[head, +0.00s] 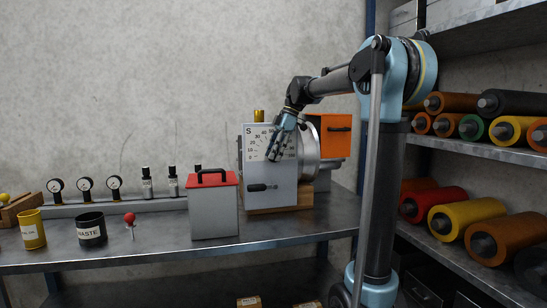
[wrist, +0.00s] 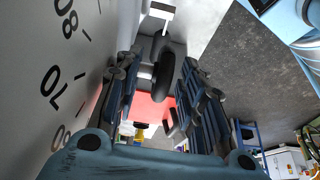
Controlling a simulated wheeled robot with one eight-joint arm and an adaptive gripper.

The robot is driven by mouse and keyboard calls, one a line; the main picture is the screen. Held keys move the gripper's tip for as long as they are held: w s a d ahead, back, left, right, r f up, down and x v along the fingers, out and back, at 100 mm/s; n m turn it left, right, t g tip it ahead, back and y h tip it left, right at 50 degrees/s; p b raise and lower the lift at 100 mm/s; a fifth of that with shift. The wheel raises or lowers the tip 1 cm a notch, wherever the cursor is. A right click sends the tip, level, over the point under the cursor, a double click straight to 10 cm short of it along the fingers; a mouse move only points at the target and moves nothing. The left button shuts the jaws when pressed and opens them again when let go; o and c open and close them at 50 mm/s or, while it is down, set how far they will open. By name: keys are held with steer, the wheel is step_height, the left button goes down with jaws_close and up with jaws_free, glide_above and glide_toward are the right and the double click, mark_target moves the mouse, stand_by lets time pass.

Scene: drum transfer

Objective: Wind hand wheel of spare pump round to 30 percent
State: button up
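The spare pump is a grey box (head: 262,208) marked S, with a percent scale on its front face, standing on the bench in the head view. A black handle (head: 258,187) is low on that face; I cannot tell whether it belongs to the hand wheel. My gripper (head: 271,157) points down in front of the scale, hiding its middle and above the handle. In the wrist view my gripper (wrist: 160,105) is open, with a black rounded grip (wrist: 164,76) visible between the fingers, apparently beyond them. The scale face (wrist: 62,70) fills the left, showing 60, 70 and 80.
A grey box with a red lid and black handle (head: 213,180) stands left of the pump. An orange housing (head: 337,137) is behind right. A WASTE pot (head: 91,231), a yellow cup (head: 33,232) and a red-knobbed pin (head: 130,219) stand further left. Shelves of coloured rolls are right.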

steer(key=shift+s+a+f, duration=0.1)
steer(key=shift+a+f, duration=0.05)
steer(key=shift+f, duration=0.25)
jaws_close()
steer(key=shift+h, duration=0.3)
steer(key=t+h, duration=0.1)
steer(key=h, duration=0.2)
steer(key=shift+a, duration=0.2)
steer(key=shift+f+t+h, duration=0.1)
steer(key=shift+t+h, duration=0.4)
steer(key=shift+h, duration=1.3)
